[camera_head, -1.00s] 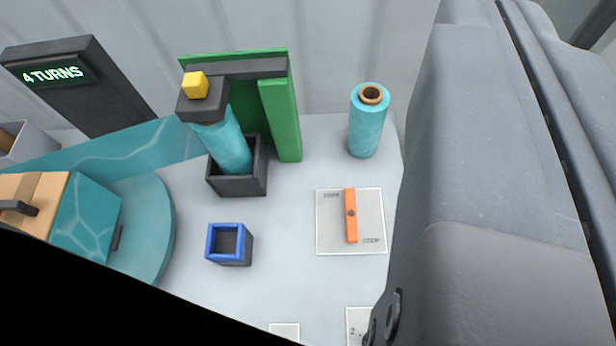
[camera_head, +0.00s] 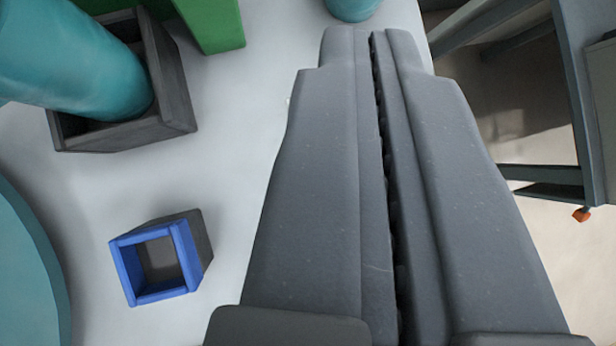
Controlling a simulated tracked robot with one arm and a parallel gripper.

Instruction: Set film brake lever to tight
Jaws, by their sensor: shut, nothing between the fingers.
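My gripper (camera_head: 372,36) is shut and empty. Its two grey fingers lie side by side over the right half of the white table top, pointing to the top of the picture. The film brake lever, an orange bar on a white plate seen a second ago, does not show now; my gripper covers that area. The teal film roll (camera_head: 75,65) stands tilted in a dark square holder (camera_head: 165,118) at the upper left.
A blue-rimmed square box (camera_head: 122,272) stands on the white table (camera_head: 235,150), left of my gripper. A green post (camera_head: 212,22) is at the top, and a spare teal roll (camera_head: 352,8) is beyond the fingertips. The teal turntable (camera_head: 30,270) is at the left edge. The table's right edge drops off beside my gripper.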

